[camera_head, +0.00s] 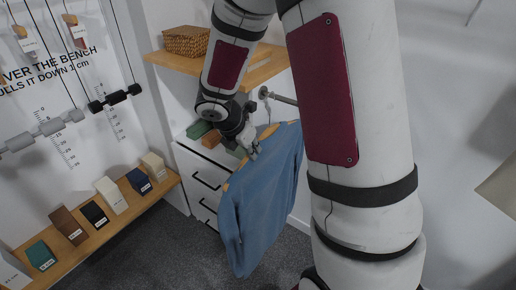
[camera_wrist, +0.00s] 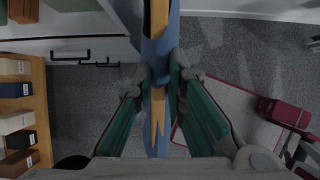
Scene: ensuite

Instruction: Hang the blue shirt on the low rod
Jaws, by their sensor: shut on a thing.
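The blue shirt (camera_head: 262,197) hangs on a wooden hanger (camera_head: 268,132), below and right of my gripper in the head view. My gripper (camera_head: 254,149) is shut on the shirt and its hanger near the top edge. In the wrist view the fingers (camera_wrist: 160,88) press from both sides on the shirt (camera_wrist: 174,40) and the hanger's wooden edge (camera_wrist: 158,22). A short grey rod (camera_head: 284,98) sticks out from a wall bracket just above the shirt; my arm covers its right part.
A wooden shelf (camera_head: 168,61) with a wicker basket (camera_head: 187,40) is above a white drawer unit (camera_head: 197,178). A wooden bench (camera_head: 132,205) with several small boxes runs along the left. Grey floor (camera_head: 180,255) is open below the shirt.

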